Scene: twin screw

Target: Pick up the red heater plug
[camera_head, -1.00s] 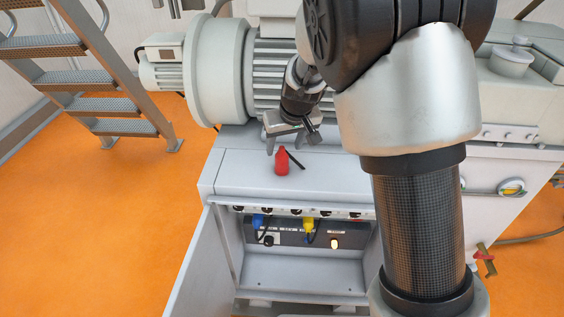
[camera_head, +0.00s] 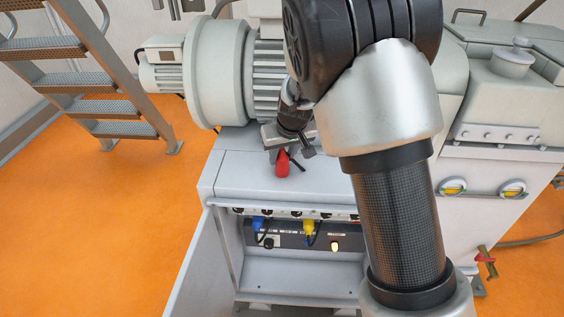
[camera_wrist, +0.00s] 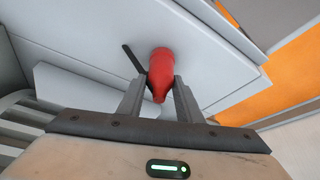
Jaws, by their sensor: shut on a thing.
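The red heater plug (camera_head: 282,166) is on the flat grey cabinet top (camera_head: 235,170), near its front edge. Its short black cable end (camera_head: 297,164) points off beside it. My gripper (camera_head: 284,152) reaches down to the plug from behind, with its fingers on either side of it. In the wrist view the red plug (camera_wrist: 161,72) is between the two fingertips (camera_wrist: 158,86), and the black cable end (camera_wrist: 134,59) sticks out to the upper left. The jaws are shut on the plug. I cannot tell whether the plug still touches the surface.
Below the top, an open compartment holds a socket panel (camera_head: 290,238) with a blue plug (camera_head: 258,221) and a yellow plug (camera_head: 308,227). The cabinet door (camera_head: 190,265) stands open at left. A motor (camera_head: 222,70) rises behind. Metal stairs (camera_head: 110,105) stand at far left.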

